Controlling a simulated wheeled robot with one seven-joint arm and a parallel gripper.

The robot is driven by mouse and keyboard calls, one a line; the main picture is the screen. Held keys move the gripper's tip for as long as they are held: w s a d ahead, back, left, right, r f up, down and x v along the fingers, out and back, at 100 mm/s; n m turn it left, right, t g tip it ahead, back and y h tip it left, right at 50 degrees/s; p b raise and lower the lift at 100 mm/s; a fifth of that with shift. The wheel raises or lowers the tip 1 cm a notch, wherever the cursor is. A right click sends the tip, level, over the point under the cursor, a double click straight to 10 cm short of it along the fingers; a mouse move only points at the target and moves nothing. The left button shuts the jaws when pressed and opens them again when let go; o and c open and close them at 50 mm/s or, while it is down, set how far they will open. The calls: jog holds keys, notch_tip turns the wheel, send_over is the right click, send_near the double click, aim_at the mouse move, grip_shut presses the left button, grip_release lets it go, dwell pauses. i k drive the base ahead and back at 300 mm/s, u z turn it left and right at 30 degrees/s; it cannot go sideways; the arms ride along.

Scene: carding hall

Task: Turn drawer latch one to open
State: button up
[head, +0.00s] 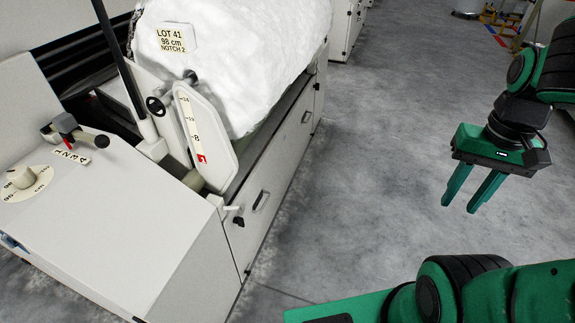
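A small dark latch (237,221) sits on the front of the machine, at the near end of a pale drawer panel (275,187). A recessed handle (261,201) is just to its right. I cannot read a number on the latch or clearly tell its turned position. My gripper (461,207) hangs over the bare floor at the right, well apart from the latch. Its two green fingers point down and stand apart with nothing between them.
The pale machine housing (110,220) carries a black-knobbed lever (101,141) and a dial (22,178). A notched scale plate (203,135) stands above the drawer, beside white fibre (240,60) labelled LOT 41. Grey floor (370,150) between machine and gripper is clear.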

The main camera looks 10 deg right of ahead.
aim_at(238, 220)
jog(key=z, duration=1.05)
jog(key=k, duration=1.05)
jog(key=u, duration=1.3)
jog(key=i, duration=1)
jog(key=z, duration=0.05)
